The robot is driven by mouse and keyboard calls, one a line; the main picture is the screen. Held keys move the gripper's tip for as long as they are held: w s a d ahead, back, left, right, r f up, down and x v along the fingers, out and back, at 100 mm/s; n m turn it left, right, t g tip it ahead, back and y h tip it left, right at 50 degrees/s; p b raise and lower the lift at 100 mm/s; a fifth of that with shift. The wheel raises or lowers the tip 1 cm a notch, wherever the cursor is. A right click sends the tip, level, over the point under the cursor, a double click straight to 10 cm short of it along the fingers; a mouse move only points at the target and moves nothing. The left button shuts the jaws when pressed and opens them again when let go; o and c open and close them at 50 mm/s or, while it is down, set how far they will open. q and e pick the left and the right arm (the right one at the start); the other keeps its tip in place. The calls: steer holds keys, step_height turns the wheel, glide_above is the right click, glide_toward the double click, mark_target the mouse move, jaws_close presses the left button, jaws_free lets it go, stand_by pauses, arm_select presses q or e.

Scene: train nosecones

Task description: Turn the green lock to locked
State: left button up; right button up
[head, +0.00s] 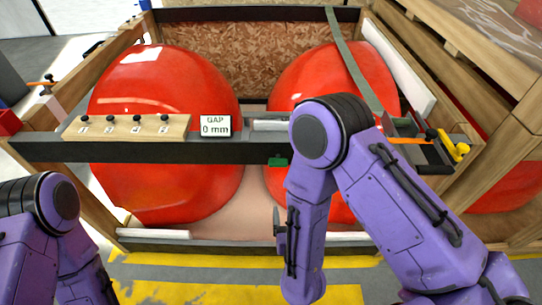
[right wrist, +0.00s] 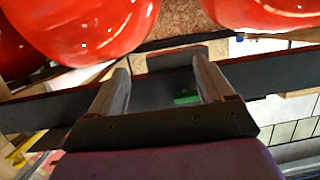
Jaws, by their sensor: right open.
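The green lock (head: 277,161) is a small dark green piece on the lower edge of the dark crossbar (head: 120,151), between the two red nosecones. In the right wrist view the green lock (right wrist: 186,97) shows between my fingers, close to the right-hand finger. I cannot read whether it is turned. My right gripper (right wrist: 160,68) is open, with nothing seen held. Its fingers point toward the crossbar, and contact cannot be told. In the head view my right forearm hides most of this gripper. My left arm shows at the lower left, with its gripper out of view.
Two large red nosecones (head: 165,80) (head: 320,75) sit in a wooden crate. A gap sign (head: 215,126) reading 0 mm and a wooden block with black knobs (head: 127,126) stand on the crossbar. A yellow clamp-like piece (head: 455,147) is at the right end.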

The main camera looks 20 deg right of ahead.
mark_target(278, 165)
steer(key=a+r+t+h+p, duration=0.1)
steer(key=a+r+t+h, duration=0.2)
steer(key=r, duration=0.6)
steer(key=shift+m+y, duration=0.3)
steer(key=shift+y, duration=0.4)
steer(key=x, duration=0.3)
steer(key=p+x, duration=0.1)
steer(key=x, duration=0.3)
steer(key=a+p+x, duration=0.1)
steer(key=x, duration=0.2)
steer(key=shift+w+d+f, duration=0.15)
steer(key=shift+w+f, duration=0.2)
steer(key=shift+f, duration=0.05)
arm_select(q)
step_height(278, 165, up, 4)
steer(key=shift+r, duration=0.1)
arm_select(e)
steer(key=c, duration=1)
